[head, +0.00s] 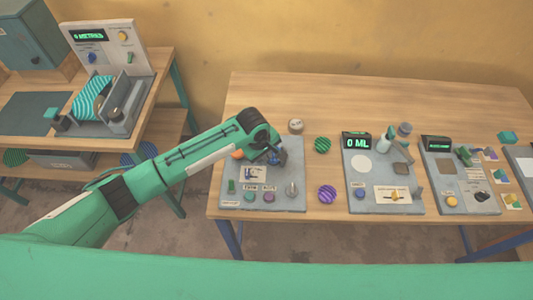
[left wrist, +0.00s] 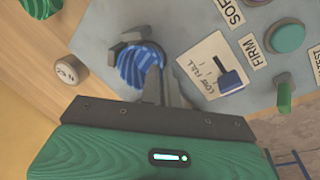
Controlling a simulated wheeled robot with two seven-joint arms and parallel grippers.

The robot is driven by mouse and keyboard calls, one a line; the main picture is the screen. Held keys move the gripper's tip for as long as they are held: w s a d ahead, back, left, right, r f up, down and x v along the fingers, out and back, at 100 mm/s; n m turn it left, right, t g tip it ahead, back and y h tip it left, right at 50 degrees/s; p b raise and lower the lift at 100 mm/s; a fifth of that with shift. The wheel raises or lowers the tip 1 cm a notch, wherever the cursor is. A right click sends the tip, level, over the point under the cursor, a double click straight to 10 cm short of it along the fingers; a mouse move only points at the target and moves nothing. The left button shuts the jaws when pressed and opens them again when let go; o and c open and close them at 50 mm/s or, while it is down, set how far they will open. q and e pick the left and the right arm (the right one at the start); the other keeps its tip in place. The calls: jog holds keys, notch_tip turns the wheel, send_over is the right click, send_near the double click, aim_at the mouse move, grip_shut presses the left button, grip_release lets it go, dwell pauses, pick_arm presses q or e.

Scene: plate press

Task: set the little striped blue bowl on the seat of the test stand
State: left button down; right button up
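The little striped blue bowl (left wrist: 138,68) shows in the left wrist view, tilted, at the fingertips of my left gripper (left wrist: 162,72). The fingers are close together and appear shut on its rim. In the head view the left gripper (head: 277,158) is over the back part of a grey panel, the test stand (head: 232,207); only a bit of blue shows there. A dark grey curved part (left wrist: 126,42) touches or nearly touches the bowl's far side. I cannot tell whether the bowl rests on the seat, which is mostly hidden. My right gripper is not in view.
The panel carries several knobs, a green lever (left wrist: 284,96) and a label card (left wrist: 212,70). A teal striped bowl (head: 322,144) and a purple one (head: 327,193) stand to its right. A round pale canister (head: 296,126) is behind. More instrument panels (head: 375,205) fill the right side.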

pick_arm(q)
jog(key=shift+f, duration=0.15)
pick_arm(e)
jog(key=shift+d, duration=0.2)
pick_arm(q)
jog(key=c, duration=1.6)
grip_release()
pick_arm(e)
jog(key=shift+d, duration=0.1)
